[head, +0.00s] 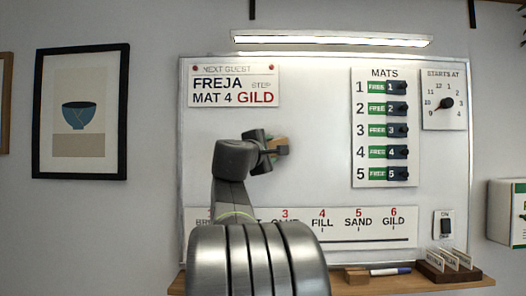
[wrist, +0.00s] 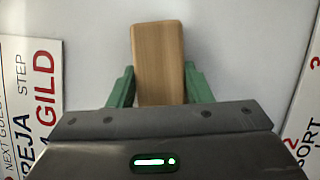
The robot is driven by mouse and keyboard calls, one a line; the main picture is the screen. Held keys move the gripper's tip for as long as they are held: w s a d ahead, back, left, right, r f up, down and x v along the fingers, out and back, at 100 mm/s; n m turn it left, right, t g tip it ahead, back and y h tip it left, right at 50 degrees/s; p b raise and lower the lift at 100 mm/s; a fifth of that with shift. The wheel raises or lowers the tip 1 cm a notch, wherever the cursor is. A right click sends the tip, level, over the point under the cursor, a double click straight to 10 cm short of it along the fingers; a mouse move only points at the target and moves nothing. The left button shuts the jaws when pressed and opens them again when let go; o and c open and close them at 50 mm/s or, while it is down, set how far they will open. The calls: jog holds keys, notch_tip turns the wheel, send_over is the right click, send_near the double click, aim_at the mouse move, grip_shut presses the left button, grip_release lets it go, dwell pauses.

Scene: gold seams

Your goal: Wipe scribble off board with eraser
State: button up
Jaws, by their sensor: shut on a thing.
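The whiteboard (head: 320,120) fills the middle of the head view. My gripper (head: 275,150) is in front of its bare area, left of the mats panel. In the wrist view its green fingers (wrist: 160,85) are shut on a wooden eraser (wrist: 158,60), one on each side. The eraser (head: 279,142) shows only partly in the head view. I cannot tell whether it touches the board. No scribble shows on the visible bare board; my arm and gripper hide part of it.
The guest sign (head: 235,87) is at upper left of the board, the mats panel (head: 385,178) and dial (head: 444,100) at right. A step strip (head: 350,240) runs below. The shelf (head: 420,283) holds a brown block (head: 357,275), a marker (head: 390,271) and a card holder (head: 448,270).

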jog(key=shift+w+d, duration=0.1)
jog(key=shift+d, duration=3.3)
jog(key=shift+f, duration=0.1)
jog(key=shift+s+b, duration=0.3)
jog(key=shift+s, duration=0.15)
jog(key=shift+s+b, duration=0.45)
jog(key=shift+s, duration=2.05)
jog(key=s, duration=0.3)
